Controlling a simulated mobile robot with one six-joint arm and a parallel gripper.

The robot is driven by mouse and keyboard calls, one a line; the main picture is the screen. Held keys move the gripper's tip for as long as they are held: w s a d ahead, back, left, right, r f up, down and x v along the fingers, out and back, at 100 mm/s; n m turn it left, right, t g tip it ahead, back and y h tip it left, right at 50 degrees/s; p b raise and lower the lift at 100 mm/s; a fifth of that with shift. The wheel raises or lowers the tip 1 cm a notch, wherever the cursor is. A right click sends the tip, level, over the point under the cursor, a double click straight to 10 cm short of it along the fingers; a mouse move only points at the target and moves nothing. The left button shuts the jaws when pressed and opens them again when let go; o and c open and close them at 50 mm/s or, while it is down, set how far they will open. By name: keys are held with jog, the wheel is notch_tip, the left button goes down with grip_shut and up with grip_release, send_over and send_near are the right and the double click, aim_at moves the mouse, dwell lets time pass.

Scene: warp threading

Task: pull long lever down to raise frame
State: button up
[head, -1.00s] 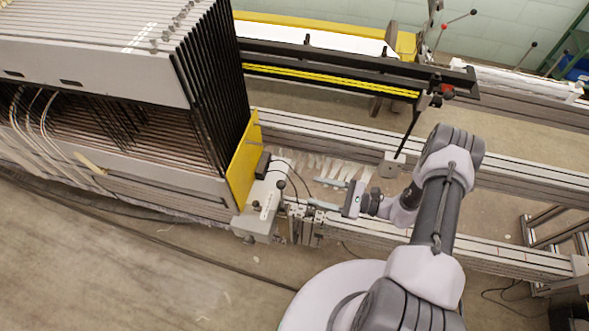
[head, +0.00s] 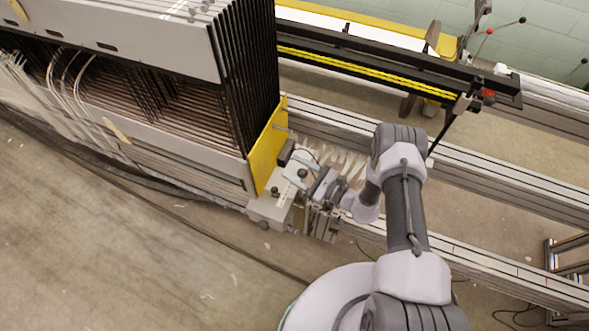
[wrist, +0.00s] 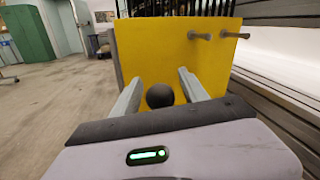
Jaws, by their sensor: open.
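A round black knob (wrist: 160,95) sits between the two fingers of my gripper (wrist: 158,85) in the wrist view. The fingers are open, with gaps visible on both sides of the knob. The lever shaft behind the knob is hidden. In the head view my gripper (head: 302,175) is at the grey mechanism box (head: 270,207) at the end of the frame stack (head: 250,75). The knob is too small there to tell apart clearly. The yellow end plate (head: 268,145) stands beside the box; it also shows behind the knob in the wrist view (wrist: 165,55).
Two grey pegs (wrist: 229,35) stick out of the yellow plate at upper right. Metal rails (head: 470,255) run along the floor to the right. A black beam with a yellow stripe (head: 375,72) lies at the back. Open floor (head: 100,250) is at the lower left.

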jog(key=shift+w+a, duration=0.1)
grip_shut()
dwell(1.4)
